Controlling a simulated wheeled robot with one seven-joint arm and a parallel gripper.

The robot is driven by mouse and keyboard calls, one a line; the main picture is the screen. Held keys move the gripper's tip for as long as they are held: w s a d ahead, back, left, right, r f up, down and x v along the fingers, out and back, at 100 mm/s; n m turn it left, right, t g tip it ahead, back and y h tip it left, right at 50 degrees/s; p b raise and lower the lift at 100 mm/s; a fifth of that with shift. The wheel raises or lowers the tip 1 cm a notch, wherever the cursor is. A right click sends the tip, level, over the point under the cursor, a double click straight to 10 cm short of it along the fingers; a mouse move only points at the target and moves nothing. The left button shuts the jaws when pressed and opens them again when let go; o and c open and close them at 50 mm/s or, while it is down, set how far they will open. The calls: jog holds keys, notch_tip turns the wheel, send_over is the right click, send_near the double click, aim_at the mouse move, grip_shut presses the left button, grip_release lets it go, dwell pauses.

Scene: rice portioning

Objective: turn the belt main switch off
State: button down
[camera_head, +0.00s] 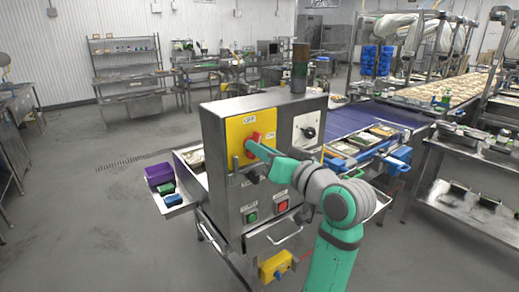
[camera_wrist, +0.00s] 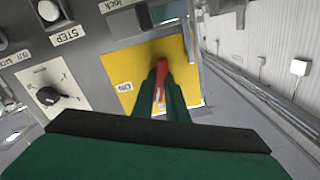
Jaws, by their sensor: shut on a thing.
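The belt main switch is a red handle (camera_head: 250,146) on a yellow plate (camera_head: 236,132) at the upper left of the steel control box (camera_head: 222,175). A label reading OFF is above it and an ON label is to its right. My gripper (camera_head: 259,149) is at the switch, its fingers shut on the red handle. In the wrist view the red handle (camera_wrist: 162,72) shows between my two dark green fingers (camera_wrist: 160,92), against the yellow plate (camera_wrist: 138,68). The fingers cover part of the handle, so its exact angle is hard to tell.
A black rotary knob (camera_head: 308,132) is on the box's right side. Green (camera_head: 252,217) and red (camera_head: 282,206) push buttons sit below the switch. A purple container (camera_head: 158,174) stands on a side shelf at left. The blue conveyor belt (camera_head: 355,118) runs behind the box. Floor at left is clear.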

jog(key=shift+r+n, duration=0.1)
jog(key=shift+n, duration=1.4)
jog(key=c, duration=1.8)
grip_release()
jog(key=shift+w, duration=0.1)
jog(key=shift+o, duration=0.2)
jog(key=shift+a, duration=0.1)
jog(key=v, duration=1.1)
jog(key=shift+w, duration=0.1)
